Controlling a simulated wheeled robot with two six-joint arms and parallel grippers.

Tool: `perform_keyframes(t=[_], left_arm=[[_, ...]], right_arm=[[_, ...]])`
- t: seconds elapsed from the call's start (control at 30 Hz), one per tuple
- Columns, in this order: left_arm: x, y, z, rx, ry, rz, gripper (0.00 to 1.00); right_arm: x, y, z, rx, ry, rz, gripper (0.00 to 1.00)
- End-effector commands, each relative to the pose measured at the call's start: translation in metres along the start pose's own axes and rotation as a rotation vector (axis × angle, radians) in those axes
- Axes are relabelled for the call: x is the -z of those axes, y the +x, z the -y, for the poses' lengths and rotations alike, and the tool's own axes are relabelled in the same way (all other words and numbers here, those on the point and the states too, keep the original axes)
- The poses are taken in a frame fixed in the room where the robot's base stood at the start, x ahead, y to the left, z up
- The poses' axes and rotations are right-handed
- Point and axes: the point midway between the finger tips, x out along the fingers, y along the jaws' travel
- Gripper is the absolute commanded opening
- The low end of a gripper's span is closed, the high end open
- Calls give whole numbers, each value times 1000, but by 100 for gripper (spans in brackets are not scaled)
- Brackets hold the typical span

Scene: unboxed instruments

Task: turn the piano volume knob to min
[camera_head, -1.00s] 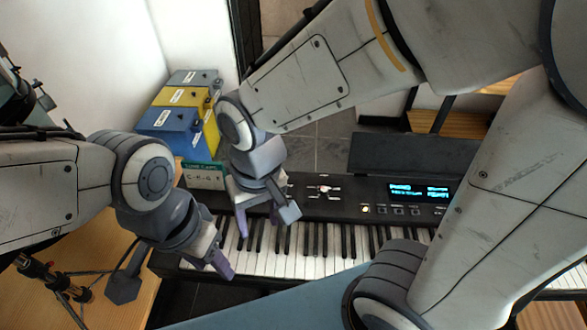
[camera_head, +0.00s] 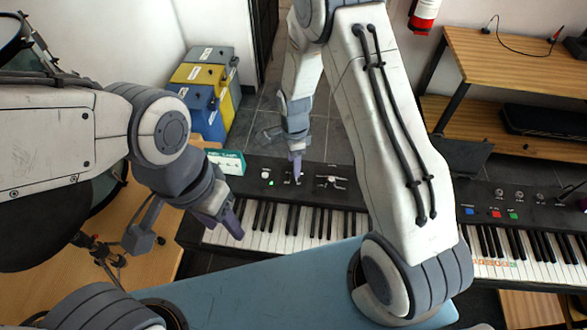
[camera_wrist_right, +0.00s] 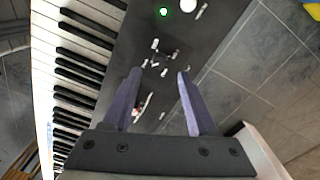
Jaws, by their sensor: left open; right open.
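The piano (camera_head: 256,217) is a black keyboard with white and black keys and a dark control panel along its back. In the right wrist view its panel shows a green light (camera_wrist_right: 163,12), a white knob (camera_wrist_right: 188,6) beside it, and several small white controls (camera_wrist_right: 155,60). I cannot tell which control is the volume knob. My right gripper (camera_head: 296,172) is over the panel, with small controls around its tips; its two purple fingers (camera_wrist_right: 159,74) stand apart with nothing gripped. My left gripper (camera_head: 225,220) is open and empty above the left end of the keys.
A second keyboard (camera_head: 530,246) with coloured buttons stands at the right. Blue and yellow boxes (camera_head: 198,75) stand at the back left, and a green box (camera_head: 226,161) sits at the piano's back left corner. My right arm covers the right part of the piano.

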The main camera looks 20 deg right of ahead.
Motion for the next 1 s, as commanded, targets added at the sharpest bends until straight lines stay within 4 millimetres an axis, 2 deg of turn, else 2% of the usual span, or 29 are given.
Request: perform_keyframes(t=[0.13,0.3,0.43,0.7,0.77,0.8,0.87,1.0], left_arm=[[0,-8,-1,0,-1,0,50],[1,-12,-1,0,-1,0,50],[1,-13,-1,0,-1,0,50],[1,-13,-1,0,-1,0,50],[1,-13,-1,0,-1,0,50],[1,-13,-1,0,-1,0,50],[1,-13,-1,0,-1,0,50],[1,-13,-1,0,-1,0,50]], right_arm=[[0,24,-2,-5,-2,-1,59],[0,43,0,-1,-2,0,59],[0,50,0,0,-3,0,59],[0,51,0,1,-3,0,59],[0,51,0,1,-3,0,40],[0,51,0,1,-3,0,24],[0,51,0,1,-3,0,1],[0,51,0,1,-3,0,0]])
